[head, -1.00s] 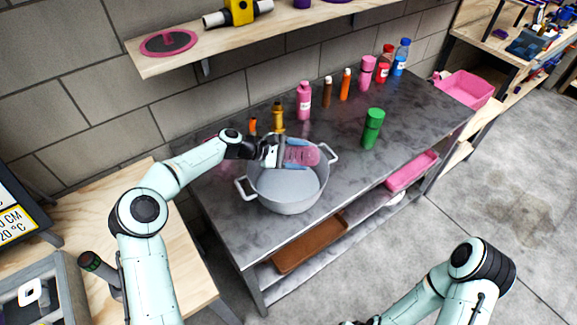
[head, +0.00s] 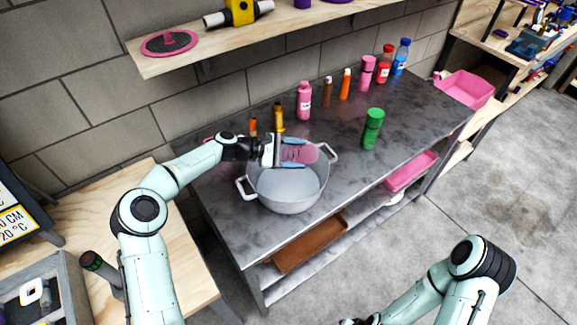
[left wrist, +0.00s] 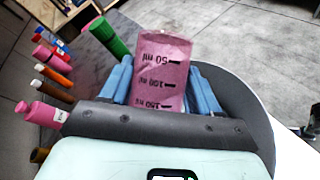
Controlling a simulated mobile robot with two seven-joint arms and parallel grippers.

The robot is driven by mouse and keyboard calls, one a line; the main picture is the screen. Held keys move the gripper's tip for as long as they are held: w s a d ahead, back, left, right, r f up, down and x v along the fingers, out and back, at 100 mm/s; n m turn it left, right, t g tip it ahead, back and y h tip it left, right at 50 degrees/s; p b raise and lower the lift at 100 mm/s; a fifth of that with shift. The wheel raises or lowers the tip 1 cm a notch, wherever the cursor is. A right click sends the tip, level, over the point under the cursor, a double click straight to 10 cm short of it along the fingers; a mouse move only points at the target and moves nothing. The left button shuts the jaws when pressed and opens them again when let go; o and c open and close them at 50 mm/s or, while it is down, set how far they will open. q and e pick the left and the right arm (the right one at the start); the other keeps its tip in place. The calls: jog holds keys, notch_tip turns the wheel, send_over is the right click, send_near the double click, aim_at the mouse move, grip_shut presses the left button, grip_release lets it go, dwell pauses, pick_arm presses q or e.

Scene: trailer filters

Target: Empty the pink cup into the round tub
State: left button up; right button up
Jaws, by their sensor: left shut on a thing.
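My left gripper (head: 301,153) is shut on the pink cup (head: 301,154), with one blue finger on each side of it. It holds the cup above the back part of the round grey tub (head: 250,191). The cup is translucent pink and looks tipped well over. The left wrist view shows the cup (left wrist: 161,78) between the blue fingers, its ml marks upside down. I cannot see its contents or any stream. The visible tub floor looks bare grey. The tub's two handles point left and right. My right gripper is out of view.
A green bottle (head: 372,129) stands right of the tub. A pink bottle (head: 304,102), a gold bottle (head: 278,115) and several others stand along the back. A wooden shelf (head: 215,45) hangs above. The table's (head: 425,120) right part has free room.

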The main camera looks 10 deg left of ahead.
pick_arm(q)
jog(key=shift+a, duration=0.2)
jog(key=shift+d, duration=0.1)
jog(key=shift+w, duration=0.1)
jog(key=shift+a+h, duration=0.25)
jog(key=shift+h, duration=0.15)
jog(key=shift+d, duration=0.1)
jog(key=shift+a+r+n+h+p, duration=0.1)
jog(key=shift+a+n+h+p, duration=0.15)
jog(key=shift+n+h+p, duration=0.05)
